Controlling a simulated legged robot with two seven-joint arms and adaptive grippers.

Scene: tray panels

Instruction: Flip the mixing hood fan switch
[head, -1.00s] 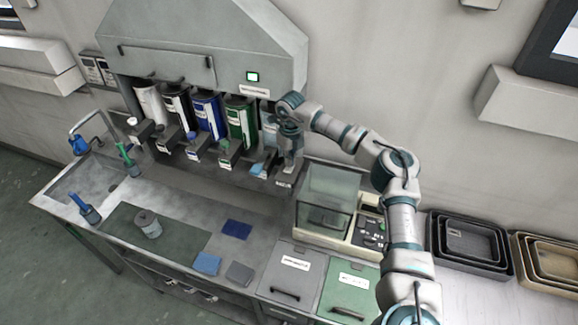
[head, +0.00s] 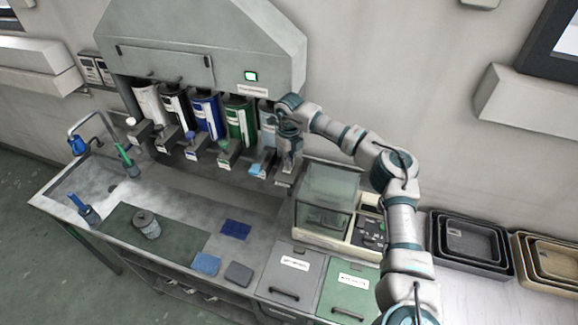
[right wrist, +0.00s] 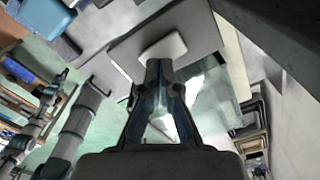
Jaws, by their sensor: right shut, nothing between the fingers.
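The mixing hood (head: 205,50) is a grey metal canopy on the wall in the head view. The fan switch (head: 251,76) is a small lit, whitish-green square with a dark frame on its front face, above a white label. My right gripper (head: 287,178) is below the hood's right end, lower than the switch and to its right, clear of it. It points down beside the rightmost canister. In the right wrist view its fingers (right wrist: 164,68) are together and empty. The switch does not show there. My left gripper is not in view.
Several paint canisters (head: 207,115) with dispensers hang under the hood. A glass-sided machine (head: 327,195) stands right of my gripper. Lidded bins (head: 292,264) are in front. Stacked trays (head: 470,245) stand at right.

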